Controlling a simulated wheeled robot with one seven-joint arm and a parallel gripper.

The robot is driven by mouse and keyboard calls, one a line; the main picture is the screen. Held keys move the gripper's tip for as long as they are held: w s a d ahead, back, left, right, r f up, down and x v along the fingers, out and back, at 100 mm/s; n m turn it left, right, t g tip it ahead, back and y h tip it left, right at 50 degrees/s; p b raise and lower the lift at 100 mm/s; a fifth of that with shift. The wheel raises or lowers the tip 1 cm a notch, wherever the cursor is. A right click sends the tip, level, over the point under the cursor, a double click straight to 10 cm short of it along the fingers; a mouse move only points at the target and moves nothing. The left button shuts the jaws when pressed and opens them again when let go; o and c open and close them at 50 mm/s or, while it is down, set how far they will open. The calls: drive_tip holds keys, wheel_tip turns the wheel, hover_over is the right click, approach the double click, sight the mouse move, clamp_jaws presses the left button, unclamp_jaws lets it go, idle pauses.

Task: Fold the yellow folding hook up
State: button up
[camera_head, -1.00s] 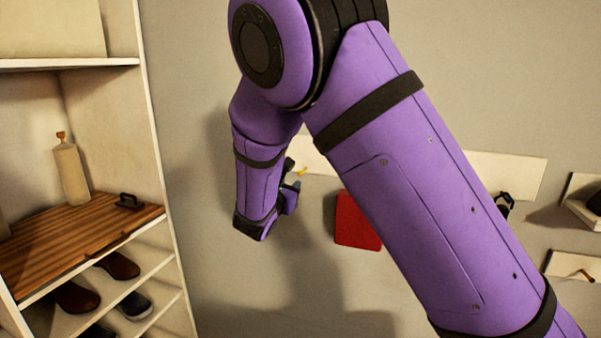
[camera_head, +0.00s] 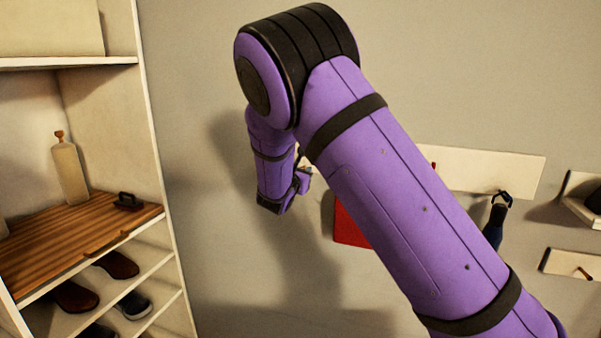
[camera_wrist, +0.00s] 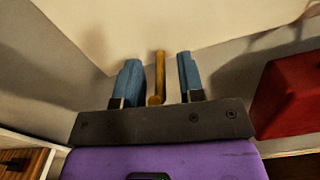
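The yellow folding hook (camera_wrist: 159,72) shows in the wrist view as a narrow yellow bar with a rounded near end, in front of a pale board. My gripper (camera_wrist: 158,78) is open, with one blue finger on each side of the hook and a visible gap on both sides. The hook is between the fingers but not clamped. In the head view my gripper (camera_head: 302,181) is small, near the wall, and my arm hides most of the hook's surroundings.
A white wall board (camera_head: 500,174) runs behind my arm; a dark blue item (camera_head: 494,226) hangs from it. A red object (camera_head: 349,226) hangs right of my gripper, also in the wrist view (camera_wrist: 292,98). A shelf unit (camera_head: 160,145) with shoes stands left.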

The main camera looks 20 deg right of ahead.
clamp_jaws()
drive_tip(key=g+y, duration=0.1)
drive_tip(key=r+g+y, duration=0.1)
drive_tip(key=g, duration=0.2)
drive_tip(key=shift+w+d+r+y, duration=0.2)
drive_tip(key=shift+r+y, duration=0.1)
drive_tip(key=shift+y, duration=0.1)
drive_tip(key=shift+w+d+r+g+y, duration=0.15)
drive_tip(key=shift+r+g+y, duration=0.15)
drive_tip(key=shift+g+y, duration=0.45)
drive_tip(key=shift+w+d+r+g+y, duration=0.15)
drive_tip(key=shift+r+g+y, duration=0.15)
drive_tip(key=shift+g+y, duration=0.45)
drive_tip(key=shift+g, duration=0.3)
unclamp_jaws()
drive_tip(key=shift+a+r, duration=0.1)
